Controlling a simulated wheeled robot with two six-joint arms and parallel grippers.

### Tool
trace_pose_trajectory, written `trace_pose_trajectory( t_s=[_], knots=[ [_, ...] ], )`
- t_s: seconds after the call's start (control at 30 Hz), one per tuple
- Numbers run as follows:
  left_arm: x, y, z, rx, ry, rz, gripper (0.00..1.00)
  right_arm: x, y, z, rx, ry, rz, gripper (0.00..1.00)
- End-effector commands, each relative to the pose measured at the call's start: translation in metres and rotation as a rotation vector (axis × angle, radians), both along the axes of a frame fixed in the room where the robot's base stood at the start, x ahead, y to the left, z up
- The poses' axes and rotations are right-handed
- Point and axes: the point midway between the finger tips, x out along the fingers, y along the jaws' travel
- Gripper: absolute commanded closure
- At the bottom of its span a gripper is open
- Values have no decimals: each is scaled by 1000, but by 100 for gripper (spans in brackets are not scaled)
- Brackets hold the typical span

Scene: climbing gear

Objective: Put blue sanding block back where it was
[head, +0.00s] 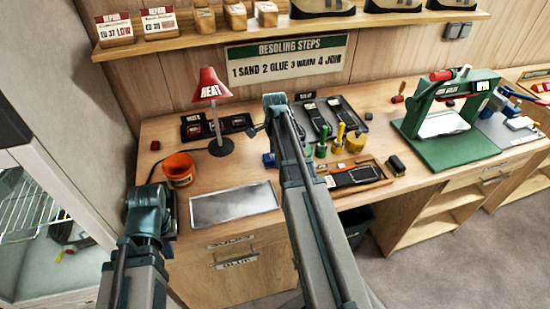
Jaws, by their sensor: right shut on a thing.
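A small blue block (268,160), which looks like the blue sanding block, shows at the left edge of my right forearm, low over the bench. My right gripper (269,150) points down there and is mostly hidden behind my own arm. It is shut, and the blue block is the only thing seen at its jaws. My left gripper (168,208) is at the bench's left front edge, near the metal tray and apart from the block. Its fingers are too dark to read.
An orange bucket (180,168), a red heat lamp (210,86) and a metal tray (235,203) stand on the left. Green and yellow-handled tools (338,140) and a wooden tray (375,182) are right of my arm. A green press (450,150) stands further right.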

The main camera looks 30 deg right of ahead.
Motion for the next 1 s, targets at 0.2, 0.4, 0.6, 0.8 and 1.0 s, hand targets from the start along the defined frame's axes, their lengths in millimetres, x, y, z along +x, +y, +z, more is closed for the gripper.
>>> trace_pose_trajectory(
  t_s=[0.2,0.4,0.6,0.8,1.0],
  knots=[
    [0,0,-3,0,0,0,100,0,0,-3,0,0,0,26],
    [0,0,-3,0,0,0,100,0,0,-3,0,0,0,9],
    [0,0,-2,0,0,0,100,0,0,-2,0,0,0,9],
    [0,0,5,0,0,0,100,0,0,5,0,0,0,9],
    [0,0,25,0,0,0,100,0,0,25,0,0,0,9]
  ],
)
